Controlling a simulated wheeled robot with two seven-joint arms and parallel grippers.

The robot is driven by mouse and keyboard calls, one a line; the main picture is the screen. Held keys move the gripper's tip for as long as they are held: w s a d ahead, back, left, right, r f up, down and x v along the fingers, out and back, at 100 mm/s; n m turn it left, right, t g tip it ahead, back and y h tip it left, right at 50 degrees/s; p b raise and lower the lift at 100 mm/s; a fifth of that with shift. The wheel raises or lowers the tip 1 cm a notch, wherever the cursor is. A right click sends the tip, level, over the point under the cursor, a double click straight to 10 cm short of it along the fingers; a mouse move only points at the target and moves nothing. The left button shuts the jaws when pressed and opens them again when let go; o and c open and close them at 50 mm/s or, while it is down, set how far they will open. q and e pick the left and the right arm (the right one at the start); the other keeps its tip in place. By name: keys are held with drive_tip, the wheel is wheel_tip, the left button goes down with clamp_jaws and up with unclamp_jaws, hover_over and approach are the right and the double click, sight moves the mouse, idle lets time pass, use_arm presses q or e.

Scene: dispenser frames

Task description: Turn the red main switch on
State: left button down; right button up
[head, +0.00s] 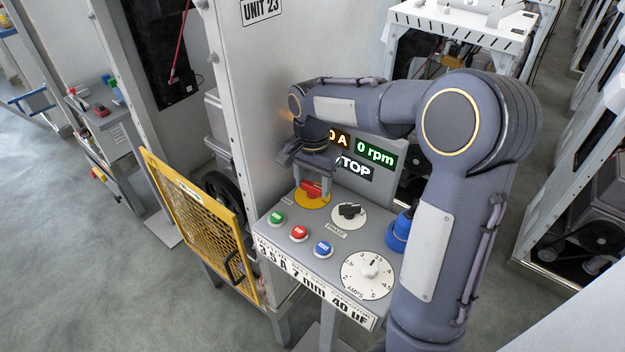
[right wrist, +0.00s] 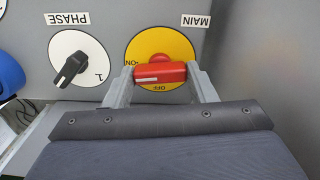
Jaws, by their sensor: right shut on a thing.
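The red main switch (head: 311,189) sits on a round yellow plate (head: 312,201) at the back left of the grey control panel. It also shows in the right wrist view (right wrist: 160,73), where the panel appears upside down. There its handle lies crosswise, one end towards the ON mark at the left; the OFF mark is below. My right gripper (head: 312,183) reaches down from above, its two fingers on either side of the handle, shut on it. My left gripper is not in view.
The black phase knob (head: 350,210) is beside the switch. Green (head: 276,218), red (head: 299,233) and blue (head: 323,248) buttons and the amps dial (head: 368,272) are in front. The display (head: 375,155) reads 0 rpm and, partly hidden, STOP. A yellow mesh guard (head: 200,220) stands left.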

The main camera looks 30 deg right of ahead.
sight(313, 184)
drive_tip(key=shift+m, duration=0.9)
drive_tip(key=o, duration=1)
drive_tip(key=shift+r, duration=0.1)
wheel_tip(313, 184, up, 8)
drive_tip(key=shift+f, duration=0.15)
